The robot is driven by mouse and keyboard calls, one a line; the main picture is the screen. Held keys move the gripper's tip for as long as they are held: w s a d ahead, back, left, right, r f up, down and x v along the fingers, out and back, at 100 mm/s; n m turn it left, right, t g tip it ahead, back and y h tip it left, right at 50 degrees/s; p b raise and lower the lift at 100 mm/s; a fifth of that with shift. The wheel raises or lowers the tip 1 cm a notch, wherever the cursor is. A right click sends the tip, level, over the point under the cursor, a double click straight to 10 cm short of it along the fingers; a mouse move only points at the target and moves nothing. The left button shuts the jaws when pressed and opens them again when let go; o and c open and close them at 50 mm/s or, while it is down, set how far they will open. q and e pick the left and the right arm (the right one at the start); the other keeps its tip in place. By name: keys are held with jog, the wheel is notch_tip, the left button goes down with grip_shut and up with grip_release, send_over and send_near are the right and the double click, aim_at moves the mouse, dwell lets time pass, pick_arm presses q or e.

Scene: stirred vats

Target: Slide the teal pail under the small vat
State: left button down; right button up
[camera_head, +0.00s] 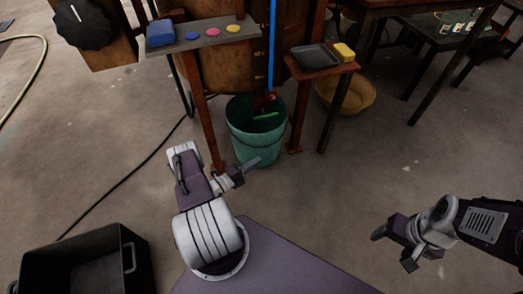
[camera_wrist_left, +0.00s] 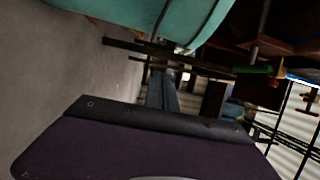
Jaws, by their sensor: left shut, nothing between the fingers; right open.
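The teal pail (camera_head: 257,145) stands on the floor at the front of the wooden vat (camera_head: 225,67), between the legs of two small side shelves. Its open mouth is below a reddish tap with a green handle (camera_head: 266,116), which overlaps the mouth in the head view. My left gripper (camera_head: 253,165) is shut and empty, low beside the pail's front wall; I cannot tell whether it touches. In the left wrist view the pail (camera_wrist_left: 185,18) fills the top edge, tilted by the camera's angle. My right gripper (camera_head: 392,248) is open and empty, over the floor at right.
A shelf (camera_head: 190,40) with a blue block and coloured discs is left of the vat; another (camera_head: 318,72) holds a dark tray and yellow sponge. Shelf legs flank the pail. A tan basin (camera_head: 347,96) lies right. A black crate (camera_head: 85,265) stands front left.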

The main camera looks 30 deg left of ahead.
pick_arm(q)
jog(key=w+b, duration=0.6)
jog(key=w, duration=0.4)
jog(key=shift+w, duration=0.4)
pick_arm(e)
notch_tip(320, 180, down, 7)
jog(key=shift+r, duration=0.2)
pick_arm(q)
jog(key=shift+a, duration=0.1)
